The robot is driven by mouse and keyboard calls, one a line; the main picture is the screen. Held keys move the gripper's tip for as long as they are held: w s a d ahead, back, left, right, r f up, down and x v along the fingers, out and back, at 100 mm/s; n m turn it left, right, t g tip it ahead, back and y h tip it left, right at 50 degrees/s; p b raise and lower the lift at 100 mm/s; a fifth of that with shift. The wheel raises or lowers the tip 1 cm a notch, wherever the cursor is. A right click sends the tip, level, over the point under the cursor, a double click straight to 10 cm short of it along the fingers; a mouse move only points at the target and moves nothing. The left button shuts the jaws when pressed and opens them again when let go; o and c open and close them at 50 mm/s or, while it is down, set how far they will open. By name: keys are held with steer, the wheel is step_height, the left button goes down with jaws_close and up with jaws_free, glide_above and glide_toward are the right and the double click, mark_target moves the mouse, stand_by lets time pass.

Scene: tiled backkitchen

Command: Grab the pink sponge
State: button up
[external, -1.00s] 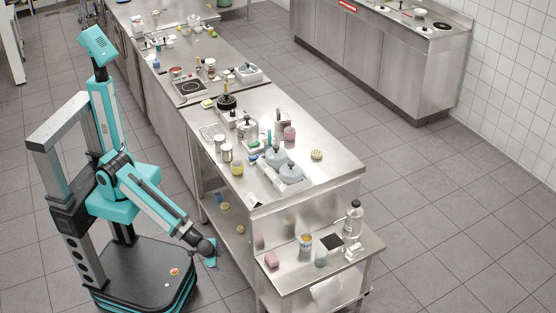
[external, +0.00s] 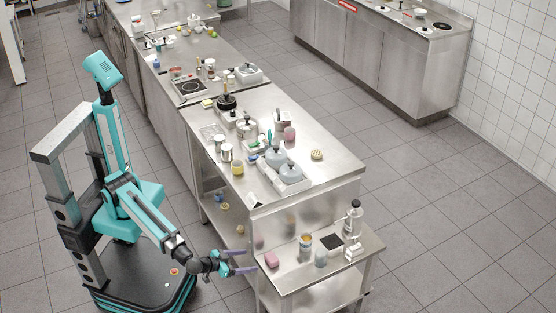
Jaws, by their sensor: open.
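The pink sponge (external: 271,259) lies on the near left part of the low steel side table (external: 298,281), close to its left edge. My gripper (external: 250,260) is open and empty, its two fingers pointing right toward the sponge. The fingertips are at the left edge of the side table, a short way left of the sponge in the picture. I cannot tell the exact gap or height between them.
On the side table stand a can (external: 305,244), a grey cup (external: 320,257), a black square (external: 331,241) and a tall silver appliance (external: 353,221). The higher steel counter (external: 240,185) behind holds pots and cups.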

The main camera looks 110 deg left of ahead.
mark_target(270, 257)
steer(key=shift+w, duration=0.1)
stand_by(0.3)
steer(key=shift+x, duration=4.2)
steer(key=shift+a+r, duration=0.1)
steer(key=shift+a, duration=0.05)
steer(key=shift+p+x, duration=0.6)
steer(key=shift+x, duration=1.95)
steer(key=shift+a, duration=0.1)
steer(key=c, duration=1.1)
steer(key=shift+c, duration=0.2)
